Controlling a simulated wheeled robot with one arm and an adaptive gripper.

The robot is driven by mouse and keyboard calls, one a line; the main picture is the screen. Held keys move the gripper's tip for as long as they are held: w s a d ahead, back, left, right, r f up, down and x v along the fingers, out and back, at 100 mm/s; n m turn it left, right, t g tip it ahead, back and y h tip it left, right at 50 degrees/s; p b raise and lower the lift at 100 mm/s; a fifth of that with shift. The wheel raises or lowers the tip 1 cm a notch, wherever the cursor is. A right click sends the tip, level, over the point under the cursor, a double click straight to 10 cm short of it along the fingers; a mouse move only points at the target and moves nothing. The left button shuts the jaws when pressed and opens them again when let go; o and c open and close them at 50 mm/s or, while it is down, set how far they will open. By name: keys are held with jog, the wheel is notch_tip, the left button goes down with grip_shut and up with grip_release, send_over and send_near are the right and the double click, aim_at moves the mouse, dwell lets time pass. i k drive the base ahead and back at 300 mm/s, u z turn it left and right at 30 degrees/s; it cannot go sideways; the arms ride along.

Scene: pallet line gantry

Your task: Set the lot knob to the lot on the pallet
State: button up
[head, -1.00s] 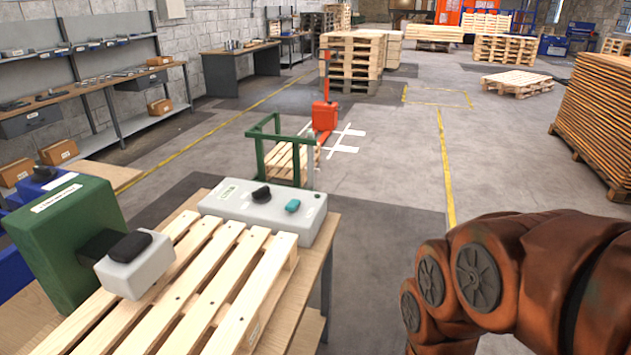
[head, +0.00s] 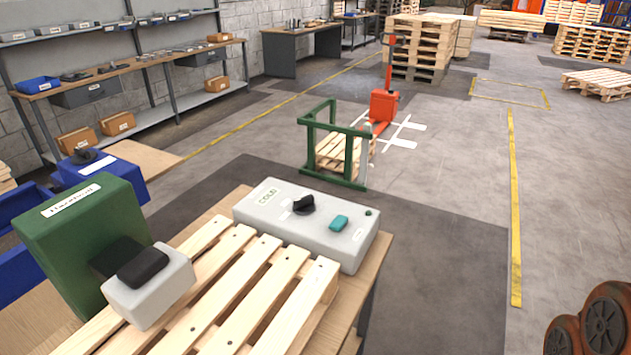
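A pale grey control box (head: 340,250) lies across the far end of the wooden pallet on the bench. On its top are a black knob (head: 304,204) and a teal button (head: 339,223). A label reading "COLD" is at its left end, and small white labels are near the knob and button. The knob's exact setting is too small to tell. The pallet (head: 262,300) has bare slats, and I cannot read a lot mark on it. My orange-brown arm shows at the bottom right, well away from the box. My gripper is not in view.
A green housing (head: 75,250) with a grey block (head: 150,288) and black pad stands at the pallet's left. Behind the bench are a green frame (head: 335,150) and a red pallet truck (head: 383,105). Open floor lies right of the bench.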

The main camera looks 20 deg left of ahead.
aim_at(305, 205)
jog(key=i, duration=1.45)
jog(key=u, duration=2.8)
